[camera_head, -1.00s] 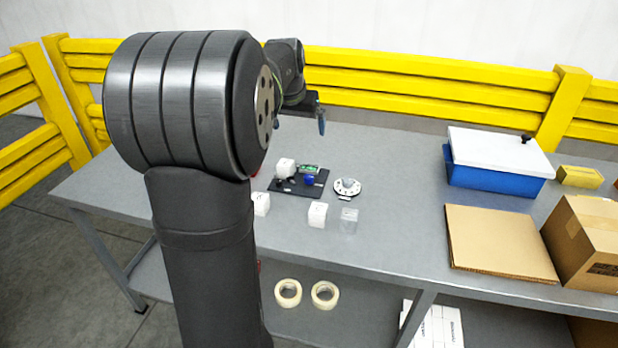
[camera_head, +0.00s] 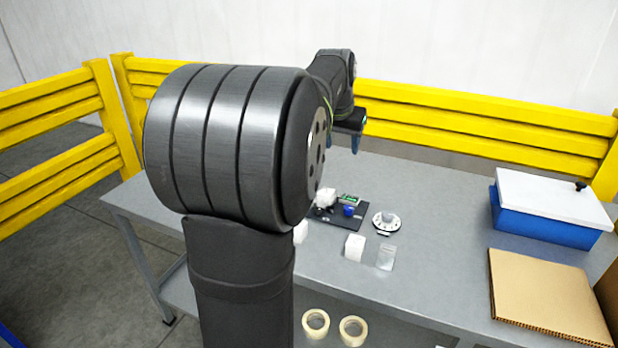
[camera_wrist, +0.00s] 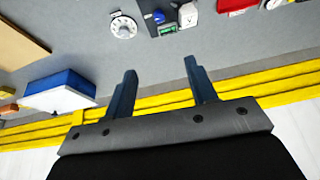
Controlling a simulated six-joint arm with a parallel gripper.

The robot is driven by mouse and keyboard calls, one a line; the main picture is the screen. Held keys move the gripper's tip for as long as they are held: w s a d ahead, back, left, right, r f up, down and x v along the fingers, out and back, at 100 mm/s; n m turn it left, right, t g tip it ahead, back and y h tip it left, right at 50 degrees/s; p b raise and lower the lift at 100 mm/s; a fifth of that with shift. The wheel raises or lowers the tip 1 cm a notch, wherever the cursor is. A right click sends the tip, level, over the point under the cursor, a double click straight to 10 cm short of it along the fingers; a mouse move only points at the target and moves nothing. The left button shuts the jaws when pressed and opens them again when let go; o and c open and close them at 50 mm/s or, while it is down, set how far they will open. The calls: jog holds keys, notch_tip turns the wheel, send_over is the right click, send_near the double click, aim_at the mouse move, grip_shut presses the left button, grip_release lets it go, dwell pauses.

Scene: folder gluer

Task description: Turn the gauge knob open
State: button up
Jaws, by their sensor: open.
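A black plate (camera_head: 329,219) lies on the table and carries a blue knob (camera_head: 349,211), a small green display (camera_head: 348,199) and a white cube (camera_head: 326,196). In the wrist view the blue knob (camera_wrist: 158,17) and green display (camera_wrist: 167,31) are at the top centre. A round white dial (camera_head: 387,221) with a grey knob in its middle stands beside the plate; it also shows in the wrist view (camera_wrist: 123,27). I cannot tell which knob is the gauge's. My gripper (camera_wrist: 160,66) is open and empty, raised behind these things in the head view (camera_head: 356,144).
White cubes (camera_head: 354,247) and a clear block (camera_head: 386,257) stand in front of the dial. A blue box (camera_head: 545,219) with a white lid and cardboard (camera_head: 545,295) lie to the right. Yellow rails (camera_head: 470,120) run behind the table. Tape rolls (camera_head: 316,324) are on the lower shelf.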

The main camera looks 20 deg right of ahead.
notch_tip(320, 180, down, 8)
jog(key=m+y, duration=0.3)
jog(key=m, duration=0.1)
jog(key=m+t, duration=1)
jog(key=m, duration=1.3)
send_near(349, 208)
jog(key=x, duration=1)
jog(key=shift+w, duration=0.25)
jog(key=shift+c, duration=0.4)
jog(key=c, duration=0.9)
